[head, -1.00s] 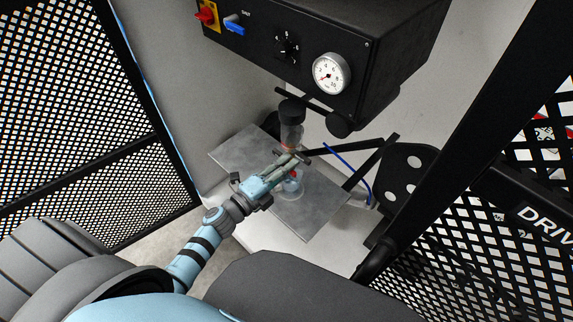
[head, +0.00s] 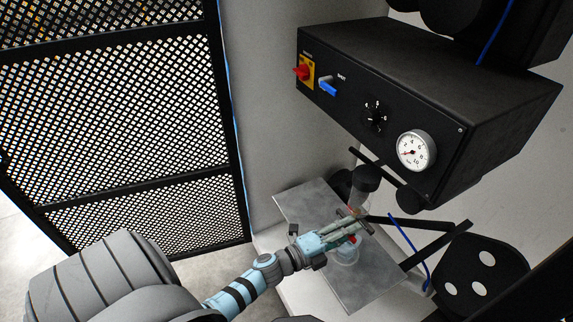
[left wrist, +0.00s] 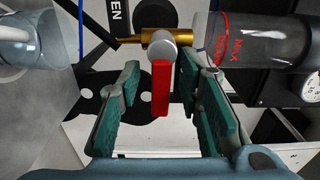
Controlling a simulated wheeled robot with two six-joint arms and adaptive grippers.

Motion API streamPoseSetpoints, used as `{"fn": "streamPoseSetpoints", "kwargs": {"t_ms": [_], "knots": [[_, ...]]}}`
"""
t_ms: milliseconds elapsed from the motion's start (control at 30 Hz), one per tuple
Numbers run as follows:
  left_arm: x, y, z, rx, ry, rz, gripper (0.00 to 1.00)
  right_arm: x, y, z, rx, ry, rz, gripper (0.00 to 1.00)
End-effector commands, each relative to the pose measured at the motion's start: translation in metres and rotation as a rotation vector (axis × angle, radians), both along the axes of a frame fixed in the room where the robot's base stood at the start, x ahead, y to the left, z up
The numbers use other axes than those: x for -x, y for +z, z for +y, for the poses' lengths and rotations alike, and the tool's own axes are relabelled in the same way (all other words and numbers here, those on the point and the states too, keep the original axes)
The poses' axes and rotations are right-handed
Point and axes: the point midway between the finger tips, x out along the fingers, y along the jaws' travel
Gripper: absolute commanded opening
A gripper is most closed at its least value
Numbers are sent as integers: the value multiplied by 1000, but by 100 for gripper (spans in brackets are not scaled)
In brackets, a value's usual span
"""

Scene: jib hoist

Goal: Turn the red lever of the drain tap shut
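The drain tap (left wrist: 180,41) is a brass piece with a grey round cap, at the top middle of the left wrist view. Its red lever (left wrist: 160,90) hangs down from the cap, crosswise to the brass body in that view. My left gripper (left wrist: 157,75) is open, with one green-padded finger on each side of the lever. My right gripper is not in view.
A clear cup (head: 347,254) stands on the grey metal plate (head: 375,286) under the tap. The black control box (head: 400,95) with gauge (head: 416,151) overhangs the bowl. A blue hose (head: 410,240) and black bracket lie right; a mesh fence (head: 110,120) stands left.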

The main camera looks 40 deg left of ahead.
Motion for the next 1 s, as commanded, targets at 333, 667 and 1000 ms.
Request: {"fn": "streamPoseSetpoints", "kwargs": {"t_ms": [333, 667, 1000], "knots": [[-1, -16, 1, -318, -2, -118, 33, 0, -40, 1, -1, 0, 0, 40], [-3, -35, 26, -1532, -4, -538, 33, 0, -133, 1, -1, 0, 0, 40], [87, -38, 58, -1521, -16, -520, 33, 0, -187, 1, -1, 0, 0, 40]]}}
